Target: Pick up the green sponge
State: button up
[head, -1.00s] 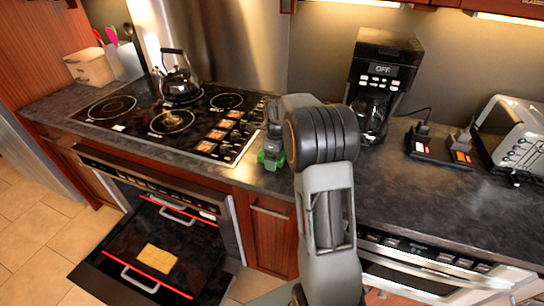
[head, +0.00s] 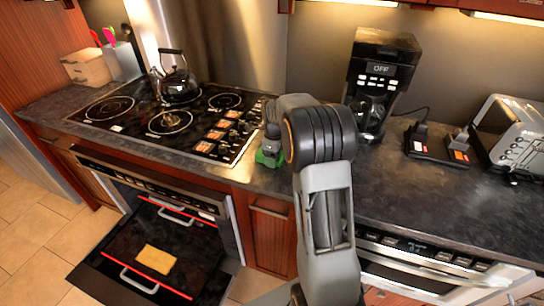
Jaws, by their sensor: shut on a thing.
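The green sponge (head: 268,157) is on the dark countertop, just right of the cooktop, and only its lower part shows. My gripper (head: 269,148) is over it, pointing down, and is shut on the sponge. The sponge appears at counter level; I cannot tell whether it is clear of the surface. My own wrist and arm hide much of the gripper and the counter behind it.
The cooktop (head: 165,122) with a kettle (head: 175,78) lies to the left. A coffee maker (head: 381,80) and a toaster (head: 511,134) stand at the right.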

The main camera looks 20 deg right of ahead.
jog(key=shift+r, duration=0.1)
jog(key=shift+r, duration=0.55)
jog(key=s+a+r+b, duration=0.1)
jog(key=s+a+r, duration=0.3)
jog(key=a+r, duration=0.7)
jog(key=shift+s+a+r+b, duration=0.3)
jog(key=shift+s+a+r, duration=0.1)
jog(key=shift+a, duration=0.65)
